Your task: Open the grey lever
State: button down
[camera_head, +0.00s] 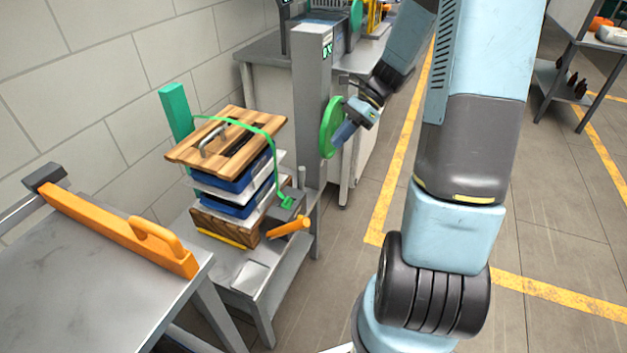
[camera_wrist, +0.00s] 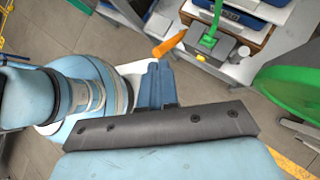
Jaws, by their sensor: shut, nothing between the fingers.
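My gripper (camera_head: 345,132) is at the green disc (camera_head: 330,128) on the side of a tall grey post (camera_head: 311,95). I cannot tell whether it touches the disc. In the wrist view the blue fingers of my gripper (camera_wrist: 158,82) are together and empty, and the green disc (camera_wrist: 295,88) is apart from them at the right. No part is clearly the grey lever. A short upright grey rod (camera_head: 302,178) stands by a grey block (camera_head: 285,207) with an orange handle (camera_head: 289,227). The orange handle also shows in the wrist view (camera_wrist: 168,46), beyond the fingers.
A stack of blue and white trays under a wooden board (camera_head: 228,138) stands on a low metal table (camera_head: 247,272), with a green strap (camera_head: 262,131) over it. An orange bar (camera_head: 125,232) lies on the left table (camera_head: 60,285).

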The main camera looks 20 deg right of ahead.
jog(key=w+d+f+m+t+y, duration=0.1)
jog(key=w+d+f+m+y, duration=0.15)
jog(key=f+m, duration=0.35)
jog(key=w+d+f+m+t+y, duration=0.1)
jog(key=w+d+f+m+y, duration=0.2)
jog(key=f, duration=0.4)
jog(key=m+t+y, duration=0.3)
jog(key=m+t, duration=0.6)
jog(key=m, duration=0.5)
send_near(301, 183)
jog(key=w+a+r, duration=0.2)
jog(key=w+a, duration=0.2)
jog(key=shift+r, duration=0.35)
jog(key=shift+h, duration=0.35)
